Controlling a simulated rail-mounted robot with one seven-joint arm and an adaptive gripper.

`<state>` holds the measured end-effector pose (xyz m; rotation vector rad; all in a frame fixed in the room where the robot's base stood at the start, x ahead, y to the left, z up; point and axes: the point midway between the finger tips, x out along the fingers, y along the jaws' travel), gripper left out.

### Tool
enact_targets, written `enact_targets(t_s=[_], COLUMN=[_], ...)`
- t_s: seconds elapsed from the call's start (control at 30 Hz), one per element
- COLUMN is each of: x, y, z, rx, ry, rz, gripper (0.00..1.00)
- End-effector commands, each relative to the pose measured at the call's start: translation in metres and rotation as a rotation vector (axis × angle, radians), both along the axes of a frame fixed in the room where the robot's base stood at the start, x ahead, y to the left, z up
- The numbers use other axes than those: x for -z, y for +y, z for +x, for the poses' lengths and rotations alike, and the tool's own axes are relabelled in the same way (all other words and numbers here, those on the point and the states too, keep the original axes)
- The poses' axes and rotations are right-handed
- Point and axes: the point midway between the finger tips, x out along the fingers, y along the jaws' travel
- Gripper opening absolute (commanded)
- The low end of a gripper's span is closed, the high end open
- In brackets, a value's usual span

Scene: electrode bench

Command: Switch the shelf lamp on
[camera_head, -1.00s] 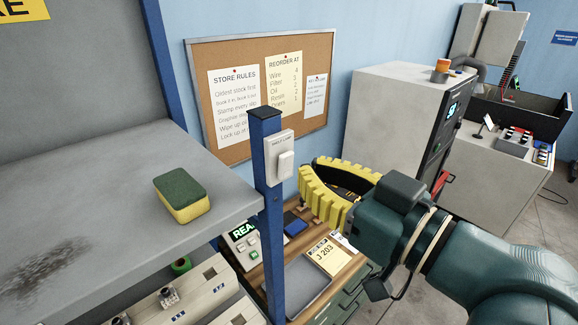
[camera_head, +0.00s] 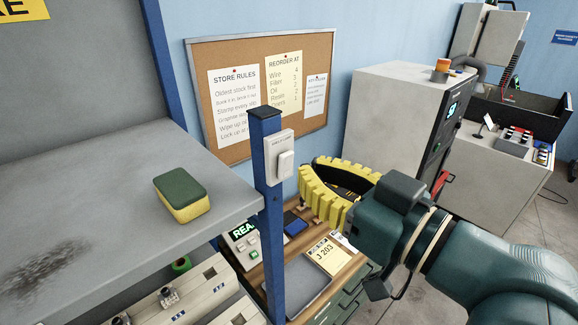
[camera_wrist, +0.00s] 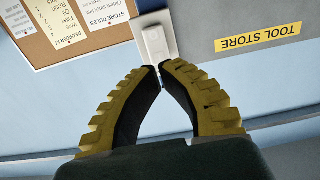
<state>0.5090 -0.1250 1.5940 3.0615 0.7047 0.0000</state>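The shelf lamp switch (camera_head: 286,165) is a pale rocker on a white plate fixed to the blue shelf post (camera_head: 271,220). In the wrist view the switch (camera_wrist: 155,42) shows just beyond my fingertips. My gripper (camera_head: 304,180) has yellow ribbed fingers with dark inner pads. It is just right of the switch in the head view. In the wrist view my gripper (camera_wrist: 160,68) has its tips drawn together with nothing held between them. Whether the tips touch the switch is not clear. No lamp is visible.
A green and yellow sponge (camera_head: 182,195) lies on the grey shelf (camera_head: 120,165) left of the post. Below are a grey tray (camera_head: 305,282) and a lit panel (camera_head: 242,235) on a wooden bench top. A corkboard (camera_head: 318,50) hangs behind.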

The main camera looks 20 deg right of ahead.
Motion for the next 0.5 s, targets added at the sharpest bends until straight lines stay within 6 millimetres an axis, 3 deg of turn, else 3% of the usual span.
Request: enact_targets(t_s=[0.5], x=[-0.0003], y=[0.0046], z=[0.0094], rx=[-0.001], ry=[0.000], rz=[0.001], gripper=[0.00])
